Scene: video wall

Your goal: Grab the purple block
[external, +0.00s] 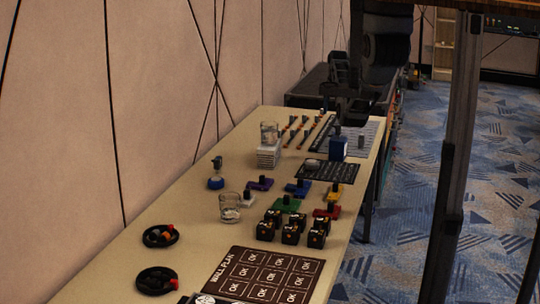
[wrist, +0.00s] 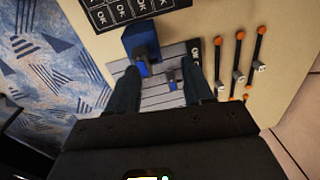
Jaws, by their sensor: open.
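The purple block (external: 260,184) lies on the long table (external: 190,215), left of its middle, with a dark upright knob on top. In the external view my gripper (external: 346,112) is over the far end of the table, beyond and to the right of the purple block and well apart from it. In the wrist view my gripper (wrist: 163,82) has its fingers apart, over a grey striped sheet (wrist: 185,57). The purple block does not show in the wrist view.
A blue container (external: 338,148) stands near my gripper; it also shows in the wrist view (wrist: 142,36). Around the purple block are a blue block (external: 298,188), a green block (external: 286,204), a red block (external: 327,211), a glass (external: 229,207) and several black cubes (external: 291,234).

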